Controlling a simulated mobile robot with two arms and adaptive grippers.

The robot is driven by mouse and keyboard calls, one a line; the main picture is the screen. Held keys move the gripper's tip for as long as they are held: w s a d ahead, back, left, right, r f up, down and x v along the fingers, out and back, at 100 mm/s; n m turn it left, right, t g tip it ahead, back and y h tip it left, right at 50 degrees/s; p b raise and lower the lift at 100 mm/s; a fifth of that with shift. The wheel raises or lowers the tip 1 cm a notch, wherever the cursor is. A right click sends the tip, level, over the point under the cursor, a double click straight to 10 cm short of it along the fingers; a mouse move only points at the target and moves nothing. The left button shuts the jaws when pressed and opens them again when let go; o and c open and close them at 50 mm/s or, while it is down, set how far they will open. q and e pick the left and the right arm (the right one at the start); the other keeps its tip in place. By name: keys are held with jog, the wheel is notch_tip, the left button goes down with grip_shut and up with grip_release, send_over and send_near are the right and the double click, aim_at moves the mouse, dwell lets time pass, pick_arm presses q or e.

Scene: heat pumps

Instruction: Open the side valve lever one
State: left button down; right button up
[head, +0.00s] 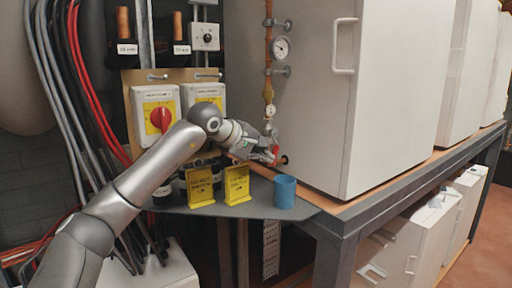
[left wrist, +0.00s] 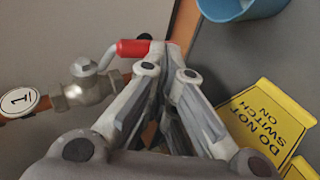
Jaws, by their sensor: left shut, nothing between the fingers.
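The side valve (left wrist: 88,85) shows in the left wrist view at the left, a metal body on a copper pipe beside a round white tag marked 1 (left wrist: 18,101). Its lever has a red grip (left wrist: 133,48), which points right, toward my fingertips. In the head view the red grip (head: 276,152) shows at the tip of my left gripper (head: 268,156). My left gripper (left wrist: 165,62) is shut and empty, with its fingers close beside the red grip. I cannot tell whether they touch it. The valve body is largely hidden behind the gripper in the head view. My right gripper is not in view.
A blue cup (head: 285,192) and yellow "do not switch on" signs (head: 237,184) stand on the grey shelf below the gripper. A large white cabinet (head: 390,110) stands to the right. A red rotary switch (head: 160,118) is behind my arm, and a pressure gauge (head: 281,48) is above.

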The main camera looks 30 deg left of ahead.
pick_arm(q)
jog(key=shift+w+d+f, duration=0.15)
jog(key=shift+w+f, duration=0.3)
jog(key=shift+f, duration=0.2)
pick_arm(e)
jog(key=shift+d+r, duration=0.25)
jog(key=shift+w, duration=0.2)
